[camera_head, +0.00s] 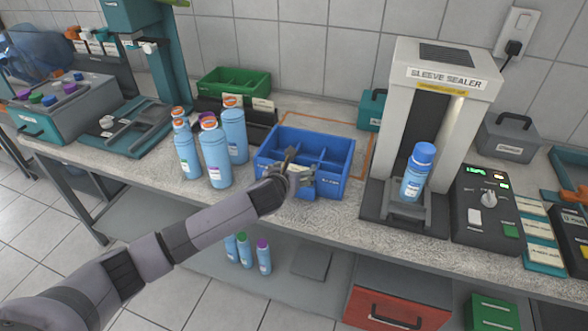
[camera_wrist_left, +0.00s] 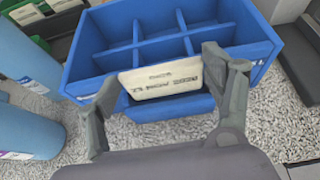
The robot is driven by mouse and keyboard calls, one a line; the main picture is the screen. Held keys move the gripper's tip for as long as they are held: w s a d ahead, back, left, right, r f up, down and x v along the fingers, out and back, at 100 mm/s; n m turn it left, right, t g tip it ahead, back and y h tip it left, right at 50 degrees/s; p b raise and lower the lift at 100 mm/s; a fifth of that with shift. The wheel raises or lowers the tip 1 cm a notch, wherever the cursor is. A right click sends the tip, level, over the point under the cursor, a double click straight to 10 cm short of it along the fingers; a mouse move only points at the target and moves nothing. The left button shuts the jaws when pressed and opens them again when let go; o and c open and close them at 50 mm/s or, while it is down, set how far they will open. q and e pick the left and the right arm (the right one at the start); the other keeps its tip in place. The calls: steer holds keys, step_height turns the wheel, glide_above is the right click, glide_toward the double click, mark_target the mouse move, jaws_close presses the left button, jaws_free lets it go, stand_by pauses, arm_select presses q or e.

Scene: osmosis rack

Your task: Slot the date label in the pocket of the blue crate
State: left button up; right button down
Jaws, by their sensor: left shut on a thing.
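The blue crate (camera_head: 318,147) stands on the bench, open-topped and divided into compartments, and also shows in the left wrist view (camera_wrist_left: 80,67). My left gripper (camera_wrist_left: 160,71) is at its front wall and also shows in the head view (camera_head: 296,168). It is shut on the date label (camera_wrist_left: 160,80), a cream card with dark print, gripped by its two side edges. The label is slightly tilted in front of the crate's wall, just above a blue front piece (camera_wrist_left: 167,108), likely the pocket. I cannot tell whether its lower edge is inside. My right gripper is not in view.
Several blue bottles (camera_head: 215,155) stand close left of the crate. A sleeve sealer (camera_head: 448,75) holding a blue bottle (camera_head: 418,172) stands to the right. A green crate (camera_head: 233,84) is behind left.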

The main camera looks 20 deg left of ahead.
arm_select(q)
steer(key=shift+f, duration=0.4)
stand_by(0.4)
steer(key=o, duration=1.1)
steer(key=shift+o, duration=0.2)
steer(key=v, duration=1.2)
